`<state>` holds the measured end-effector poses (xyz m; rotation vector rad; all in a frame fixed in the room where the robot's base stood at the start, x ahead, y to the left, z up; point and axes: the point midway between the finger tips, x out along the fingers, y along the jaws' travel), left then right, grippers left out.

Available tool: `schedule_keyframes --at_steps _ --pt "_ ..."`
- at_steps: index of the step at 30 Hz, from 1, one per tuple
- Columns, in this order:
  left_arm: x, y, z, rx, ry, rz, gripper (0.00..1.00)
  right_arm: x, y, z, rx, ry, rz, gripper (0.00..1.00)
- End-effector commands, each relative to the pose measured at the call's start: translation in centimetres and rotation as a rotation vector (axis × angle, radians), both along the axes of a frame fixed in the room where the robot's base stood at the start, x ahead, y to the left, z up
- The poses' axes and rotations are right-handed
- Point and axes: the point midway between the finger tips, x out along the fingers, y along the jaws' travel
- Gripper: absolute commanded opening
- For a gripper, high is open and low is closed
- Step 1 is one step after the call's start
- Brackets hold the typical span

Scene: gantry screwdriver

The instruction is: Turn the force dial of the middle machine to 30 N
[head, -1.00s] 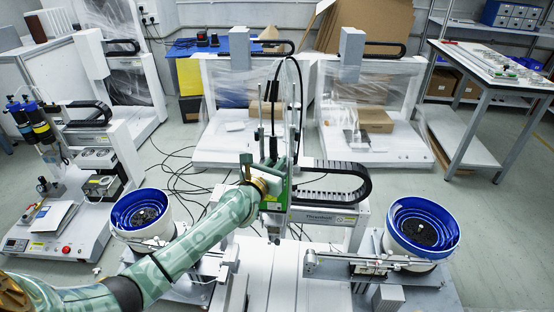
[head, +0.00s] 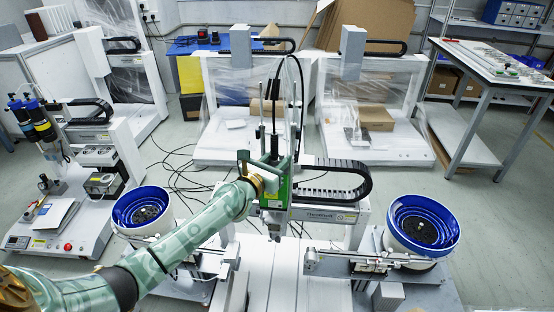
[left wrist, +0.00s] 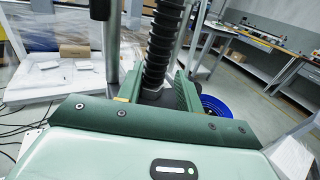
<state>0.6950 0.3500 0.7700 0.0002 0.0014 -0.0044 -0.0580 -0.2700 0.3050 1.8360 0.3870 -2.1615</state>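The middle machine is a gantry screwdriver with a green-sided screwdriver unit (head: 274,191) on its front. The force dial cannot be made out; my gripper or the unit may hide it. My left gripper (head: 276,162) is at the upper part of this unit in the head view. In the left wrist view its two green fingers (left wrist: 160,92) stand apart, on either side of the lower end of a black ribbed sleeve (left wrist: 163,45). They look open, and I cannot tell whether either touches the unit. My right gripper is in neither view now.
Blue-rimmed bowl feeders stand left (head: 142,211) and right (head: 422,226) of the machine. A black cable chain (head: 340,180) curves close to the right of the gripper. A vertical metal rod (left wrist: 111,45) passes near the fingers. Another benchtop machine (head: 60,225) stands at far left.

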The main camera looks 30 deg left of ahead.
Motion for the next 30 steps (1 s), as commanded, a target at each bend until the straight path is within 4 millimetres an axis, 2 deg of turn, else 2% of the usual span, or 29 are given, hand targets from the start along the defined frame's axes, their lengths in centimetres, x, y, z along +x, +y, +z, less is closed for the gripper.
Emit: schedule_keyframes --at_steps 5,8,11,21,25,30 --pt "-0.3 0.0 0.1 -0.001 0.0 0.0 0.36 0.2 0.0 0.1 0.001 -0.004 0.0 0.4" --pt "-1.4 0.0 0.2 -0.001 0.0 0.0 0.36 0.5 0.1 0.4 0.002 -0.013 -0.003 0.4" --pt "-3.4 0.0 0.4 -0.002 0.0 0.0 0.36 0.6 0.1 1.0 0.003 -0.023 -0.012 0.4" --pt "-12.5 0.0 0.1 -0.003 0.001 0.001 0.36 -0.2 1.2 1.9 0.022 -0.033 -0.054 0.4" --pt "-14.8 0.0 0.0 -0.002 0.002 0.001 0.36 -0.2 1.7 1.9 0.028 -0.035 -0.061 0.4" --pt "-16.2 0.1 0.0 -0.001 0.001 0.0 0.36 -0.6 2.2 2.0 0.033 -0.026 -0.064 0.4"
